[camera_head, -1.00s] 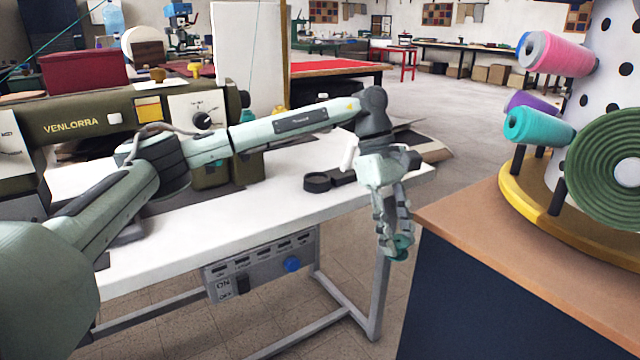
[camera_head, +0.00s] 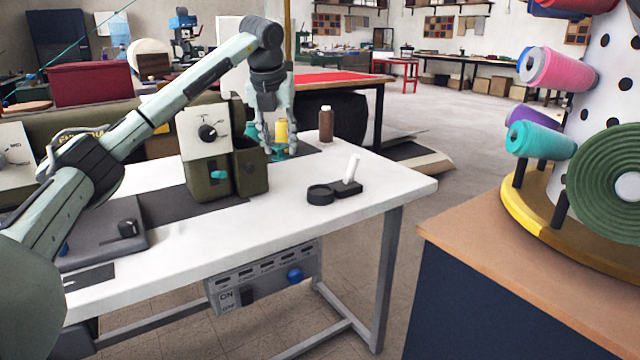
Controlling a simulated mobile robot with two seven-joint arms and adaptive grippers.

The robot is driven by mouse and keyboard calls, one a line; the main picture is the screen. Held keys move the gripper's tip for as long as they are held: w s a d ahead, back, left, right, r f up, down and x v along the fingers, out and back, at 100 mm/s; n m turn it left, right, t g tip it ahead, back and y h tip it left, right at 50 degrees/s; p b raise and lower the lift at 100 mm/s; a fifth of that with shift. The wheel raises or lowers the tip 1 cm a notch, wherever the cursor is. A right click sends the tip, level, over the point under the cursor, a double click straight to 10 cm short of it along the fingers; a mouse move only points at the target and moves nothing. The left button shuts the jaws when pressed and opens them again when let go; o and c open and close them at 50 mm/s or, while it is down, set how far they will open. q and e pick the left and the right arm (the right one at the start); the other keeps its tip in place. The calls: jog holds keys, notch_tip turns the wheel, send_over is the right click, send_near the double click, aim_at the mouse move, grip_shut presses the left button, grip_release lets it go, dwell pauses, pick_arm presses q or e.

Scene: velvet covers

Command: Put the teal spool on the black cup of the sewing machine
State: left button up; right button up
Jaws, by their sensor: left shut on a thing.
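My left gripper (camera_head: 268,143) hangs from its raised arm, fingers down, above the back of the white table behind the olive sewing machine's end. It is shut on a small teal thing, the teal spool (camera_head: 280,153), mostly hidden by the fingers and the machine. A yellow spool (camera_head: 281,130) shows right beside the fingers; I cannot tell whether it touches them. The olive sewing machine (camera_head: 215,180) has a white dial plate and a teal knob. A low black round cup-like piece (camera_head: 320,194) sits on the table to its right, apart from the gripper. My right gripper is not in view.
A white lever (camera_head: 351,168) rises beside the cup. The white tabletop (camera_head: 385,185) is clear at the right. A rack with pink, purple and teal rolls (camera_head: 540,139) stands on the right-hand counter.

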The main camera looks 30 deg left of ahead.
pick_arm(q)
jog(key=w+d+f, duration=0.2)
jog(key=w+d, duration=0.1)
jog(key=w+d+f, duration=0.3)
jog(key=shift+w+d+f+p, duration=0.1)
jog(key=shift+w+f+p, duration=0.1)
jog(key=shift+p, duration=0.15)
notch_tip(320, 180, down, 4)
jog(key=shift+r, duration=0.1)
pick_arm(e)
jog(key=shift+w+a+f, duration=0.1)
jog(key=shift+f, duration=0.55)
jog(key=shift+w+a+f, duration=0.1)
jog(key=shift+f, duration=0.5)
pick_arm(q)
jog(key=shift+f, duration=0.2)
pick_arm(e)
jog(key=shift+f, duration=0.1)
pick_arm(q)
jog(key=o, duration=0.8)
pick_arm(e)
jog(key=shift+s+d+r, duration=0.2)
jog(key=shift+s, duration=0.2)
